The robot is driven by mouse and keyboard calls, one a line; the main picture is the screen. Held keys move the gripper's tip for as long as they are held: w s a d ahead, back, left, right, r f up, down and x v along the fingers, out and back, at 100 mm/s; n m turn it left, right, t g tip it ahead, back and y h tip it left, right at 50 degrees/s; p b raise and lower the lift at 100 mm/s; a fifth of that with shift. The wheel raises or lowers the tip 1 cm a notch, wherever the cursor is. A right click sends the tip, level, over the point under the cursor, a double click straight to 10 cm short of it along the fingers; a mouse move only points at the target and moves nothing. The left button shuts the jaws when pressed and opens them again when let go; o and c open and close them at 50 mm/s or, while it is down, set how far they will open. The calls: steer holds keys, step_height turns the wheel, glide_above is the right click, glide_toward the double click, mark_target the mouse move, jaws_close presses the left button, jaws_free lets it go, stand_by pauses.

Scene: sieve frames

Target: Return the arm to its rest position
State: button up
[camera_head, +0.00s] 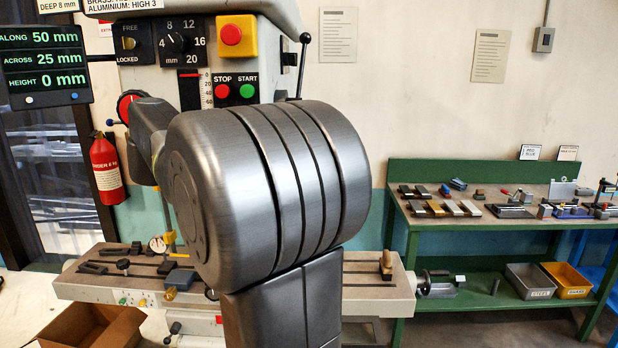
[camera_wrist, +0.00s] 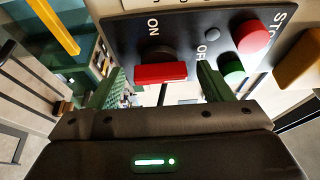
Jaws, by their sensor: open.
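My arm (camera_head: 265,185) fills the middle of the head view as a large grey rounded link with a block below it. My gripper is hidden behind it there. In the wrist view my gripper (camera_wrist: 157,80) is open, with a green ridged finger on each side. A red switch handle (camera_wrist: 160,73) on a dark panel (camera_wrist: 190,30) marked ON and OFF appears between the fingertips, with gaps on both sides. I cannot tell how far the handle is from the fingers. Nothing shows held.
The milling machine's table (camera_head: 375,290) stands behind my arm, with clamps on it. The machine has a red stop button (camera_head: 222,91) and green start button (camera_head: 247,91). A green workbench (camera_head: 400,225) stands right, a fire extinguisher (camera_head: 107,170) left, and a cardboard box (camera_head: 92,326) below.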

steer(key=b+v, duration=0.3)
steer(key=v, duration=1.1)
steer(key=w+d+n+t+y, duration=0.3)
steer(key=w+n, duration=0.3)
steer(key=n, duration=0.5)
steer(key=w+d+n+t+y+b, duration=0.1)
steer(key=w+d+n+t+y, duration=0.2)
steer(key=w+n, duration=0.4)
steer(key=n, duration=0.4)
steer(key=shift+d+f, duration=0.25)
steer(key=shift+f, duration=0.05)
steer(key=shift+s, duration=0.1)
